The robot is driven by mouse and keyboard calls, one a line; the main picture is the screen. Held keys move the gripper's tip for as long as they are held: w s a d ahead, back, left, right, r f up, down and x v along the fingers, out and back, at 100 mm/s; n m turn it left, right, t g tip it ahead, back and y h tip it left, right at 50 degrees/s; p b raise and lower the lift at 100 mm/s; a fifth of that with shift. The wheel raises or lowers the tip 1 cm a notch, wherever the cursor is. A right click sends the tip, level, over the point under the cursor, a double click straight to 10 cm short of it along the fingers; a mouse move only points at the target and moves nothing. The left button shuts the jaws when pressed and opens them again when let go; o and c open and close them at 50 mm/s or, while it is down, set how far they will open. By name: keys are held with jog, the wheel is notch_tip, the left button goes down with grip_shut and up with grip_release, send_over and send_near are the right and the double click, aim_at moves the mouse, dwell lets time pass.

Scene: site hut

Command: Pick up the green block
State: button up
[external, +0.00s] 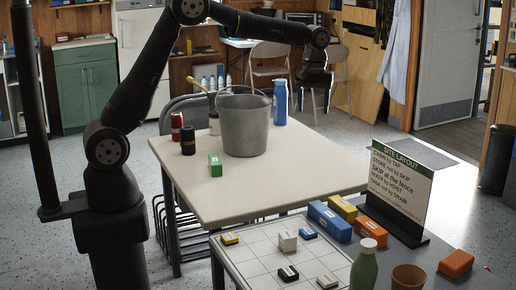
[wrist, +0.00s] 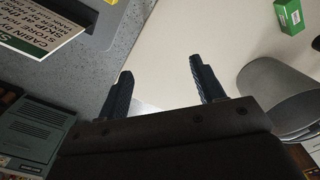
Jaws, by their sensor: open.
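The green block (external: 215,166) is a small box with a white label. It stands on the cream table (external: 190,198), in front of the metal bucket (external: 242,128) and to its left. In the wrist view the green block (wrist: 290,15) is at the top right, well beyond my fingers. My gripper (external: 316,108) is raised in the air, to the right of the bucket and apart from the block. In the wrist view my gripper (wrist: 161,67) has its two dark fingers spread, with nothing between them.
Red and black cans (external: 188,140) stand left of the bucket, and a blue bottle (external: 280,102) behind it. A sign (external: 398,190), colored blocks (external: 329,221) and a green bottle (external: 363,265) stand at the front right. The table's right middle is clear.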

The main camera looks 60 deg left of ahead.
jog(key=s+a+f+n, duration=0.1)
jog(key=s+a+f, duration=0.1)
jog(key=a, duration=0.4)
jog(key=s+a+f+n, duration=0.1)
jog(key=s+a, duration=0.1)
jog(key=a, duration=0.3)
jog(key=n, duration=0.4)
send_over(211, 161)
jog(key=a, duration=0.1)
notch_tip(211, 161, down, 8)
jog(key=f, duration=1.1)
jog(key=shift+w, duration=0.3)
jog(key=shift+s+d+f, duration=0.1)
jog(key=shift+d+f, duration=0.1)
jog(key=shift+f, duration=1.2)
jog(key=shift+s+d+f, duration=0.1)
jog(key=shift+d+f, duration=0.05)
jog(key=shift+f, duration=1.25)
jog(key=c, duration=1.1)
jog(key=shift+c, duration=0.2)
jog(key=shift+r, duration=0.1)
